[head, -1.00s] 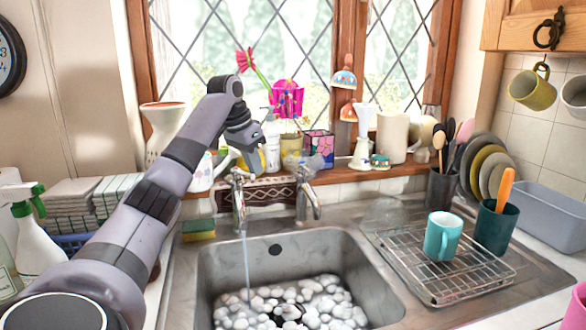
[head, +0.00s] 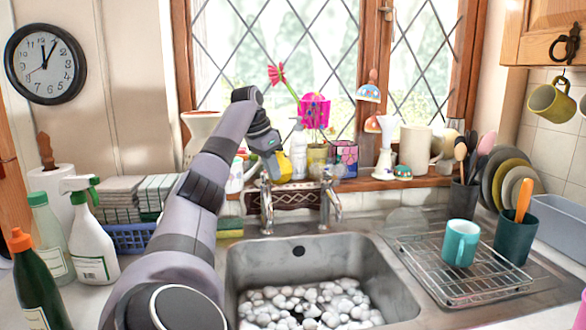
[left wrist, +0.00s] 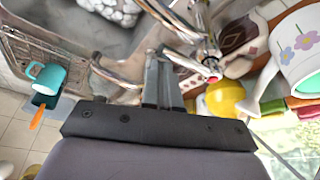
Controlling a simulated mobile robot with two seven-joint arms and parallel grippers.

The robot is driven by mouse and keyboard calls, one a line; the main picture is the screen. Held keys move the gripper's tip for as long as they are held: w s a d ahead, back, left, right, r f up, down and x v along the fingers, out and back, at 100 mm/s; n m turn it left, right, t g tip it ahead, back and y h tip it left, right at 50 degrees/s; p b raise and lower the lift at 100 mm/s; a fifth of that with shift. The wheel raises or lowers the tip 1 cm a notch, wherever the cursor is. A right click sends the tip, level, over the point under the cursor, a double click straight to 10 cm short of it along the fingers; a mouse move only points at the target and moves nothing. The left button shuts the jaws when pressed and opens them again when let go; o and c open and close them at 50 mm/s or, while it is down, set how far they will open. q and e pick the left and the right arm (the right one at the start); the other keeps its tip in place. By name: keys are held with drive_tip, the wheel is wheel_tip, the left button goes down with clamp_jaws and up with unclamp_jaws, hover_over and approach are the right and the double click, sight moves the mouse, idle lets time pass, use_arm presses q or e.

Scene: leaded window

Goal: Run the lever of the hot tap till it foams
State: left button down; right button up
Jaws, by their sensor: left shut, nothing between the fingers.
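Two chrome taps stand behind the sink. The left tap (head: 266,205) has its spout over the basin, with no water stream visible below it. A tap with a red mark (left wrist: 212,78) shows beside my fingers in the left wrist view. The right tap (head: 330,200) stands a little apart. My right gripper is not in view.
Bottles, a flower vase and ornaments crowd the windowsill (head: 385,183) close to the gripper. A wire rack (head: 470,285) with a teal mug (head: 461,243) stands right of the sink. Spray bottles (head: 92,240) and a blue basket (head: 128,238) are at left.

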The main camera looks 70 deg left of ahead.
use_arm(q)
drive_tip(key=shift+s+f, duration=0.1)
drive_tip(key=shift+s, duration=0.2)
idle(0.5)
wheel_tip(320, 180, up, 10)
drive_tip(key=p, duration=0.4)
drive_tip(key=shift+w, duration=0.4)
idle(1.0)
idle(0.4)
